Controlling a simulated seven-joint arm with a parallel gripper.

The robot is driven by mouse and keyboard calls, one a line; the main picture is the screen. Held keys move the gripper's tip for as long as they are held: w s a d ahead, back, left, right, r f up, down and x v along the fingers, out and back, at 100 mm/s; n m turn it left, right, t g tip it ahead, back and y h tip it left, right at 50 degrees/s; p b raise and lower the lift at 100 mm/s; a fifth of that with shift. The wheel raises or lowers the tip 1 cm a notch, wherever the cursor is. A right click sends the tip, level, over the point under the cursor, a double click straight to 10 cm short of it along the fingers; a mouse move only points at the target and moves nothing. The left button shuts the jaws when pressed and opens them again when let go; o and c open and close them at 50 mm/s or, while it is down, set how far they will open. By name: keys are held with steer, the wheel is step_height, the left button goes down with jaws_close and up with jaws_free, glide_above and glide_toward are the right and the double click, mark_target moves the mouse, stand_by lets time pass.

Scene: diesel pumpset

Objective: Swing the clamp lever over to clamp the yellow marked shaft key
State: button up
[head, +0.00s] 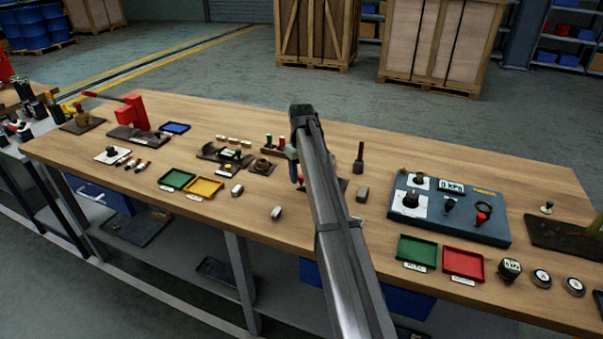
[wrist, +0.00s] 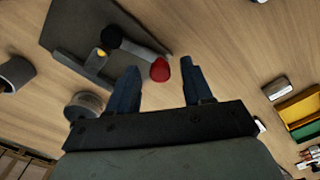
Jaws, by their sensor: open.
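The clamp lever (wrist: 143,49) shows in the wrist view as a bar running from a black round pivot (wrist: 110,37) to a red knob (wrist: 160,70). It is mounted on a dark grey plate (wrist: 75,22). A small yellow mark (wrist: 100,53), probably on the shaft key, sits just below the pivot beside a grey bar. My gripper (wrist: 158,65) is open, with the red knob showing between its two fingertips. A gap shows on each side of the knob; I cannot tell its depth relative to the fingers. In the head view my arm hides most of this fixture.
A dark cup-like part (wrist: 15,75) and a round metal part (wrist: 85,104) are near the plate. A small pale-topped block (wrist: 275,88) and a yellow tray (wrist: 299,108) lie to the right. In the head view a blue-grey panel (head: 455,222) stands right of my arm.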

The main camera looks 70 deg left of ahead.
jaws_close()
stand_by(0.4)
